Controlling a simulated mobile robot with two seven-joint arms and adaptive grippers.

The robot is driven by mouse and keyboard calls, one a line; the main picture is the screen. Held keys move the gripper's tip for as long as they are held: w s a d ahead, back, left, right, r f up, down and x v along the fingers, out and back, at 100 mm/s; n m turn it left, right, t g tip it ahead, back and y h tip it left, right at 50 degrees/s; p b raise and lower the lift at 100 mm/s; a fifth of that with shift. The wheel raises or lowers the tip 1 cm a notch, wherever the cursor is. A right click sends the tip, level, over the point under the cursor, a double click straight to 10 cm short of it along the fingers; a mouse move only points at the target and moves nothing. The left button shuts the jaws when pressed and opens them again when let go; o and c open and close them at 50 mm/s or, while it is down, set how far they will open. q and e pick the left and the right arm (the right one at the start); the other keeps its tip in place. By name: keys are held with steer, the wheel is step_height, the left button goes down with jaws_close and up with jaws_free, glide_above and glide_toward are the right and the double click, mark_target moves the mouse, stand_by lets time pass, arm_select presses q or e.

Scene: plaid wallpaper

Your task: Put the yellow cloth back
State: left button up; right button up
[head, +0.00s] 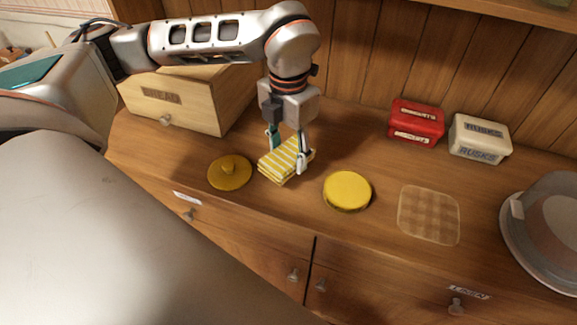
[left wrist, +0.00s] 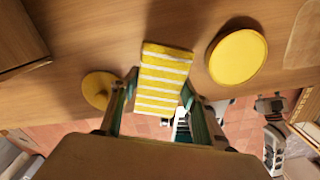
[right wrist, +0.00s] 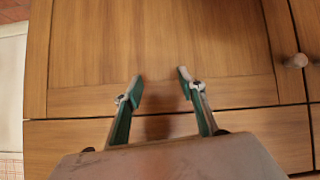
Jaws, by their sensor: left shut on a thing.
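The yellow cloth (head: 283,163) is folded and striped with white. It is on or just above the wooden counter, between a yellow knobbed lid (head: 230,173) and a round yellow tin (head: 347,191). My left gripper (head: 287,155) comes from above and is shut on the cloth, one finger at each side. The cloth also shows between the fingers in the left wrist view (left wrist: 163,80). A pale checked square patch (head: 429,214) lies on the counter to the right of the tin. My right gripper (right wrist: 161,80) is open and empty in front of a wooden cabinet door.
A wooden bread box (head: 170,100) stands at the back left. A red box (head: 416,123) and a cream rusks box (head: 480,138) stand at the back right. A grey round dish (head: 548,235) is at the far right. Drawers with knobs (head: 456,307) line the counter front.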

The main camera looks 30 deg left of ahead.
mark_target(289, 167)
arm_select(q)
steer(key=shift+f, duration=2.45)
steer(key=shift+f, duration=0.15)
steer(key=o, duration=1)
step_height(289, 167, up, 12)
steer(key=shift+r, duration=0.2)
steer(key=shift+s, duration=0.1)
